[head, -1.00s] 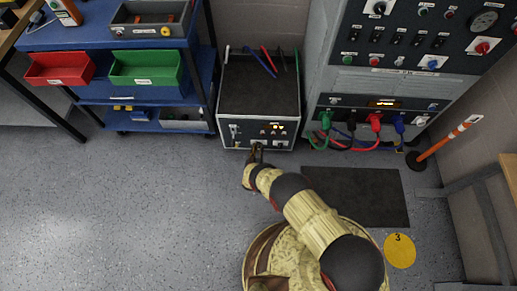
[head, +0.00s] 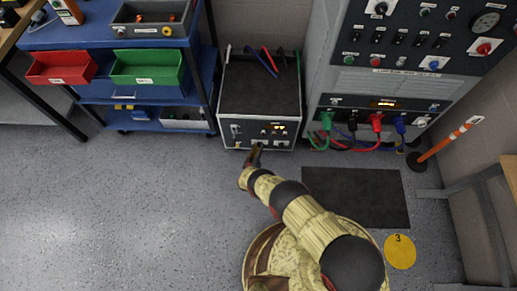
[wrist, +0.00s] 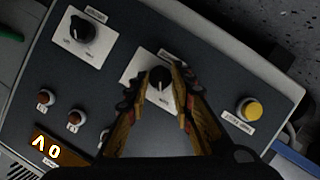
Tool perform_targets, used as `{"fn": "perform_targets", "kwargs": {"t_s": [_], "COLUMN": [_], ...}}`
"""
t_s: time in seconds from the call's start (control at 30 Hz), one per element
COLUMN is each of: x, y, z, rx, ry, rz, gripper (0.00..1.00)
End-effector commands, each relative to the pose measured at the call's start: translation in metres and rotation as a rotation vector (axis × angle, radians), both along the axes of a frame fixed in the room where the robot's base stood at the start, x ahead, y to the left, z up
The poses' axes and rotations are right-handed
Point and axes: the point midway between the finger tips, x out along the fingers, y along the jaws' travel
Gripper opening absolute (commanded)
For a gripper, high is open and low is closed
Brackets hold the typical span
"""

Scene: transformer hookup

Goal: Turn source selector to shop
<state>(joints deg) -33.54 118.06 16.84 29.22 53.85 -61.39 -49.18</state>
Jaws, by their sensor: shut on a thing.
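The source box (head: 259,85) stands on the floor in the head view, with its control panel (wrist: 210,65) facing my arm. In the wrist view my gripper (wrist: 160,82) is shut on a small black knob (wrist: 159,75) on a white label plate. One finger is on each side of the knob. The plate's lettering is too small to read, so I cannot tell whether this knob is the source selector. A second, larger black knob (wrist: 82,29) sits on another white plate at upper left. My gripper also shows at the box front in the head view (head: 255,150).
A yellow button (wrist: 250,110) is right of my gripper, and a lit display (wrist: 46,149) is at lower left. A blue shelf cart (head: 110,97) stands left of the box. A tall cabinet with colored cables (head: 375,122) is at right. The floor at left is clear.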

Motion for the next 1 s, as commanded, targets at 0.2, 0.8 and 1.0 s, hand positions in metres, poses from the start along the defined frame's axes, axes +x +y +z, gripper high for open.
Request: {"fn": "perform_targets", "kwargs": {"t_s": [0.2,0.8,1.0], "x": [0.0,-0.007,-0.029], "y": [0.001,0.002,0.009], "z": [0.0,0.001,0.01], "rx": [0.002,0.001,-0.001], "ry": [0.0,0.002,0.003], "rz": [0.002,0.001,0.002], "gripper": [0.33,0.42,0.42]}}
